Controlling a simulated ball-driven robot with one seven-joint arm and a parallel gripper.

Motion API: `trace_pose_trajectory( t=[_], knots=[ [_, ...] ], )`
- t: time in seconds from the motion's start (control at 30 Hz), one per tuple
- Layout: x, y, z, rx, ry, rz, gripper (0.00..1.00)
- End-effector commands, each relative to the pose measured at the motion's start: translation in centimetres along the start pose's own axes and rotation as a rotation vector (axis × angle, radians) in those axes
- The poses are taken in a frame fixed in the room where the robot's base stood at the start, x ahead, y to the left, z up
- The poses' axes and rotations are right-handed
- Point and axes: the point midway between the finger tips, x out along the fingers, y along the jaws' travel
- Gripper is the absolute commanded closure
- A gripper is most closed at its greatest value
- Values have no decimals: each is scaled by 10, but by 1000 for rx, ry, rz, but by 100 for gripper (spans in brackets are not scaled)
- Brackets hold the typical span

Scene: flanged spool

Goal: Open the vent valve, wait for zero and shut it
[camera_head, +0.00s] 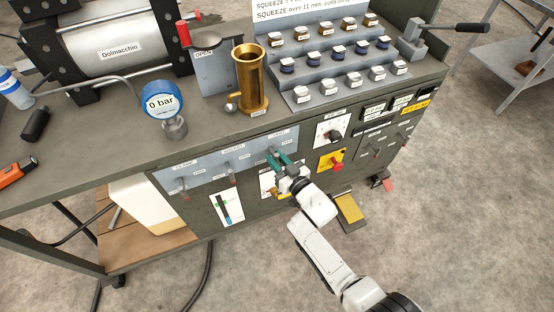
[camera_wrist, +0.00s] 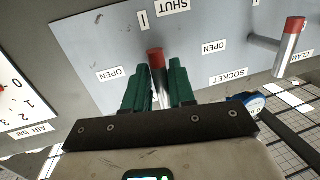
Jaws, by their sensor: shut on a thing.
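The vent valve (camera_wrist: 155,54) is a small metal lever with a red tip on the grey valve panel, the rightmost of the levers there in the head view. My gripper (camera_head: 279,160) reaches the panel front from the right. Its two green fingers (camera_wrist: 160,78) are shut on the lever, one on each side, with the red tip showing beyond them. OPEN and SHUT labels stand around it, upside down in the wrist view. The lever's base is hidden, so I cannot tell its exact setting. The blue round gauge (camera_head: 161,101) on the bench reads 0 bar.
The socket lever (camera_head: 229,170) and clamp lever (camera_head: 182,187) sit left of my gripper on the same panel. The air dial (camera_head: 332,129) and red knob (camera_head: 337,165) are close on the right. A brass cylinder (camera_head: 251,82) stands on the bench above.

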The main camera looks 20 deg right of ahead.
Motion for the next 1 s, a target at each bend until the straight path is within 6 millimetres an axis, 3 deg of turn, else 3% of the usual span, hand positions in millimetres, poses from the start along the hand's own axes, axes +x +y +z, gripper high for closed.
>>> trace_pose_trajectory(
  t=[0.17,0.2,0.4,0.73,1.0],
  knots=[
    [1,5,-2,4,4,9,100],
    [1,5,-2,4,4,9,73],
    [0,4,-2,2,3,7,54],
    [-6,2,0,2,-1,5,54],
    [-51,3,-1,2,-2,7,54]
  ],
)
